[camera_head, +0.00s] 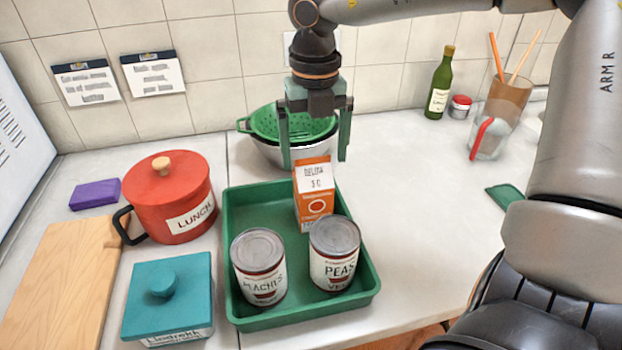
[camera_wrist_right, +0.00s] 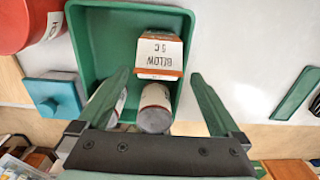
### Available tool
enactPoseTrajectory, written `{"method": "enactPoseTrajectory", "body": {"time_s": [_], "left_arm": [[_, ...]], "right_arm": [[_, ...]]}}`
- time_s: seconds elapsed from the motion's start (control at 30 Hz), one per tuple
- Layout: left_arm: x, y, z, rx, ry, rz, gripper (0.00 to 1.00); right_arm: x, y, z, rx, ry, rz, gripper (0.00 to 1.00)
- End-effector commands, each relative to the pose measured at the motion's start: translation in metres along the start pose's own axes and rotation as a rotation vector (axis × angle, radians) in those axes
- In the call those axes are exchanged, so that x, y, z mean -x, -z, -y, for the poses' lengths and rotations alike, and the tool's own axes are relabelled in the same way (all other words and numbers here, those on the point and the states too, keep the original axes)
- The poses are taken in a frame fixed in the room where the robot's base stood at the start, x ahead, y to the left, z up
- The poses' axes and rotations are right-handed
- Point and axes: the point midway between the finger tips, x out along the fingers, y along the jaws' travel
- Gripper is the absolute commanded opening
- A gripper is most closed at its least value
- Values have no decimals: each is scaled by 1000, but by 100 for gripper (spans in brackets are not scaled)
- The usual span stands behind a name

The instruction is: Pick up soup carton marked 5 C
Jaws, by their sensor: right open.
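The soup carton (camera_head: 314,198) is orange and white and stands upright in the back right part of the green tray (camera_head: 240,207). In the right wrist view the carton (camera_wrist_right: 160,52) shows a white top label reading "BELOW 5 C". My right gripper (camera_head: 314,162) points down above the carton, open, with its green fingers to either side of the carton's top. In the wrist view the open fingers (camera_wrist_right: 160,73) do not touch the carton. My left gripper is not in view.
A peaches can (camera_head: 259,272) and a peas can (camera_head: 334,262) stand in front of the carton in the tray. A green colander in a steel bowl (camera_head: 290,152) is behind it. A red pot (camera_head: 172,190) and teal box (camera_head: 165,300) stand left.

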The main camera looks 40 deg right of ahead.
Motion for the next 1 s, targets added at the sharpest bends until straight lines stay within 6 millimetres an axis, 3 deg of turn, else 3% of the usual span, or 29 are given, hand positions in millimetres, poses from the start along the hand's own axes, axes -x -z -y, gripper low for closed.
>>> {"method": "enactPoseTrajectory", "body": {"time_s": [0.27, 0.5, 0.8, 1.0], "left_arm": [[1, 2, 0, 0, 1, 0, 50], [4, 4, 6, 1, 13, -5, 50], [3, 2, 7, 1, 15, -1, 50], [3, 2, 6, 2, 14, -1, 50]], "right_arm": [[-24, 0, 0, 0, 0, -4, 100], [-59, -3, -1, 0, -1, -4, 100], [-66, -3, -1, 0, -3, 0, 100], [-66, -3, -1, 0, -3, 0, 80]]}}
